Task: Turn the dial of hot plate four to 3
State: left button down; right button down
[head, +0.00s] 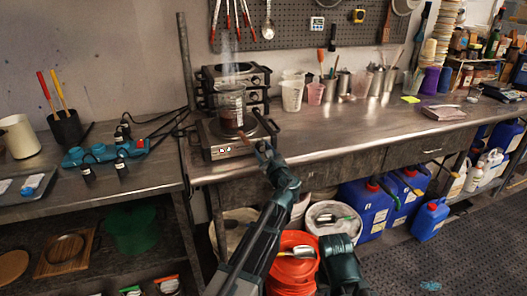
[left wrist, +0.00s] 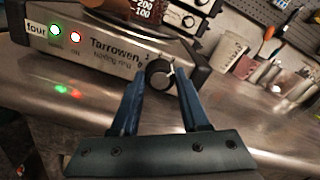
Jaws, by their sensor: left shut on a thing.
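Hot plate four (head: 228,148) stands at the left end of the steel bench, its front panel facing me. In the left wrist view its panel (left wrist: 95,45) carries the label "four", a lit green light and a lit red light. Its black round dial (left wrist: 160,74) sits at the panel's right end. My left gripper (left wrist: 157,80) is shut on the dial, one finger at each side; it also shows in the head view (head: 264,152). A pale mark shows near the dial's top right; no scale number is readable.
A steaming glass beaker (head: 231,108) with dark red liquid stands on hot plate four. Another appliance with dials (head: 258,82) is behind it. A metal post (head: 186,65) rises at the left. An orange bucket (head: 292,270) is below the bench. The bench's middle is clear.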

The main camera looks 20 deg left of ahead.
pick_arm(q)
jog(key=shift+n, duration=1)
jog(key=shift+c, duration=2)
grip_release()
jog(key=shift+s, duration=0.1)
jog(key=v, duration=1.3)
jog(key=shift+s+d, duration=0.25)
jog(key=shift+s, duration=0.05)
